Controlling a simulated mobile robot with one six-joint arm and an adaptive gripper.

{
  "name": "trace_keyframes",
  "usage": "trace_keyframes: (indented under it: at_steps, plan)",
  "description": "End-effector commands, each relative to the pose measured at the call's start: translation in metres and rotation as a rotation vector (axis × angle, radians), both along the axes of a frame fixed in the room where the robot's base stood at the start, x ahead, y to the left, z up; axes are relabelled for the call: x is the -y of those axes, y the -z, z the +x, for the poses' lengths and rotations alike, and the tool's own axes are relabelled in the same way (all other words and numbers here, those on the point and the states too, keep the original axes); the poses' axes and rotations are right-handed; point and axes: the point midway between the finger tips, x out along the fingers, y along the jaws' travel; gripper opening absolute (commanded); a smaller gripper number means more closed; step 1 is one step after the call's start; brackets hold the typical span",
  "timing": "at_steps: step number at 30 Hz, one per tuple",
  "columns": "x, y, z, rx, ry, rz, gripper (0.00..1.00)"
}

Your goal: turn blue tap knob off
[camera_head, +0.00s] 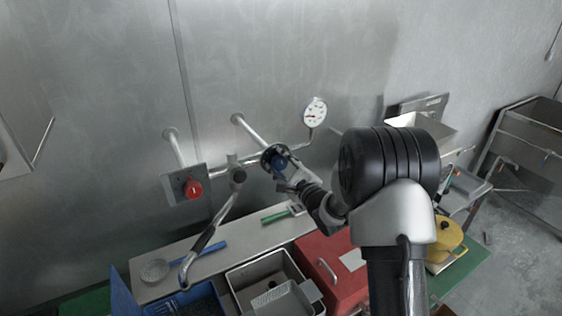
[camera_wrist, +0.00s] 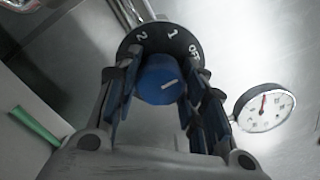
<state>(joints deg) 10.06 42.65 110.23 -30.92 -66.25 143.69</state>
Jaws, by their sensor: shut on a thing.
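The blue tap knob (camera_wrist: 160,80) sits in the middle of a black dial plate (camera_wrist: 160,37) marked 2, 1 and OFF. A white line on the knob's face points right and slightly up, toward the OFF side of the dial. My gripper (camera_wrist: 162,92) has its fingers on either side of the knob and is shut on it. In the head view the knob (camera_head: 277,163) is partly hidden by my gripper (camera_head: 284,172), which reaches it from the lower right.
A white pressure gauge (camera_head: 314,112) stands right of the dial on the pipe. A bent spout (camera_head: 210,235) hangs over a shelf. A grey bin (camera_head: 262,270) and red box (camera_head: 327,265) stand below.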

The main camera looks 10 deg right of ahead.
Motion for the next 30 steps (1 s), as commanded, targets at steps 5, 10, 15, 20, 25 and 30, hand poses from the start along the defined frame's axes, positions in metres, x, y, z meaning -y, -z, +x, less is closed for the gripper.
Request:
trace_keyframes:
  at_steps: [5, 10, 15, 20, 25, 30]
  plan:
    - [-0.0004, -0.0001, 0.0000, -0.020, -0.001, 0.061, 0.14]
    - [-0.0004, 0.0000, 0.0000, -0.028, -0.001, 0.089, 0.14]
    - [-0.0004, 0.0002, 0.0000, -0.031, -0.001, 0.097, 0.14]
    - [-0.0004, 0.0002, 0.0000, -0.031, -0.001, 0.097, 0.14]
    - [-0.0004, 0.0001, 0.0000, -0.031, -0.001, 0.097, 0.42]
    - [-0.0003, 0.0000, 0.0000, -0.031, -0.001, 0.096, 0.53]
